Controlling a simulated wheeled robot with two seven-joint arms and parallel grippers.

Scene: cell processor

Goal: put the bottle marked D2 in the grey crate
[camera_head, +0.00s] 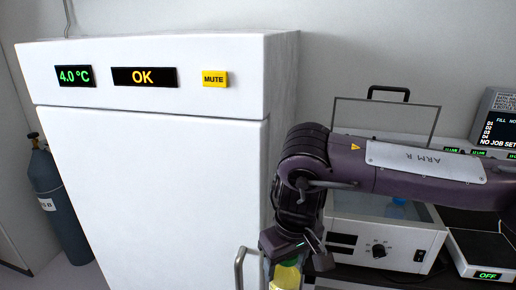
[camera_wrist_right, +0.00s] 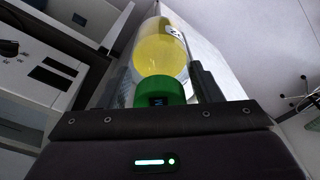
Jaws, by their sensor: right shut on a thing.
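My right gripper (camera_head: 287,258) is shut on a clear bottle (camera_head: 286,277) of yellow liquid, low in the head view in front of the refrigerator's right edge. In the right wrist view the bottle (camera_wrist_right: 158,55) sits between the two fingers of my right gripper (camera_wrist_right: 160,85), its green cap (camera_wrist_right: 158,92) toward the camera. A dark mark on its label shows only in part, so I cannot read it in full. I see no grey crate. My left gripper is out of view.
A white refrigerator (camera_head: 150,190) with a closed door and a door handle (camera_head: 240,266) stands beside my right gripper. A white bath (camera_head: 385,235) with its clear lid (camera_head: 385,120) raised stands behind my right arm. A gas cylinder (camera_head: 60,205) stands at left.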

